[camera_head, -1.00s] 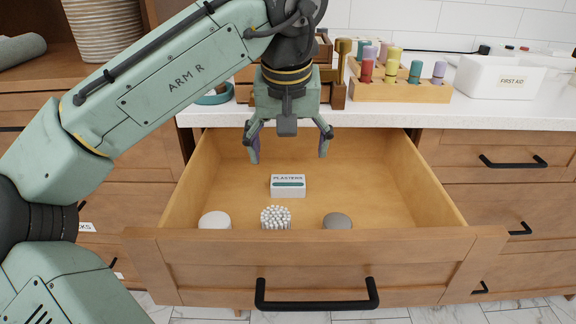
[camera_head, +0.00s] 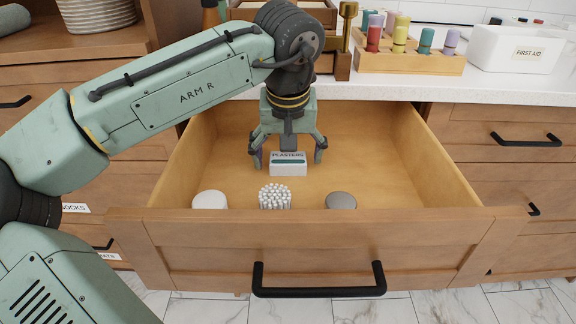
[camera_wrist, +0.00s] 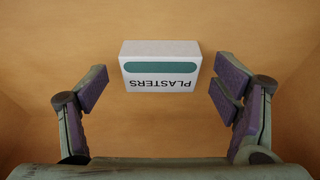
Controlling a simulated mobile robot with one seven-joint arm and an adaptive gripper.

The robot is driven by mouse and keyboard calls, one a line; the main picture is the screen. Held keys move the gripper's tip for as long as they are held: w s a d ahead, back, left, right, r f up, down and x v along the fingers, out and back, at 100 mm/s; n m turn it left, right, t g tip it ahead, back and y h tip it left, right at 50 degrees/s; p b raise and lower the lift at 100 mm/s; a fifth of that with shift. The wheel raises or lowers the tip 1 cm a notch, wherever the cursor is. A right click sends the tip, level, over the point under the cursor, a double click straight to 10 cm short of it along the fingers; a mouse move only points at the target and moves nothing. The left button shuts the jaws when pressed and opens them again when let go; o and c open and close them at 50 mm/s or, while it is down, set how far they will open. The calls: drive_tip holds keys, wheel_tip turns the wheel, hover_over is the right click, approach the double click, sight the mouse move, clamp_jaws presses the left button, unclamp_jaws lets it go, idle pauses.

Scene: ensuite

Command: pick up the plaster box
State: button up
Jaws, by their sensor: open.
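The plaster box (camera_head: 288,168) is white with a teal band and the word PLASTERS. It lies on the floor of the open wooden drawer (camera_head: 380,140). In the wrist view the box (camera_wrist: 160,67) sits centred just beyond the line between the fingertips, with its lettering upside down. My gripper (camera_head: 289,158) is inside the drawer, above and behind the box, one finger on each side. In the wrist view my gripper (camera_wrist: 160,90) is open, with a gap between each purple finger pad and the box. Nothing is held.
A white round item (camera_head: 210,200), a bundle of cotton swabs (camera_head: 275,197) and a grey round item (camera_head: 341,201) stand near the drawer's front wall. The counter behind holds a rack of coloured bottles (camera_head: 410,63) and a white first aid box (camera_head: 520,48).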

drive_tip(key=shift+f, duration=0.35)
drive_tip(key=shift+c, duration=0.3)
drive_tip(key=c, duration=1)
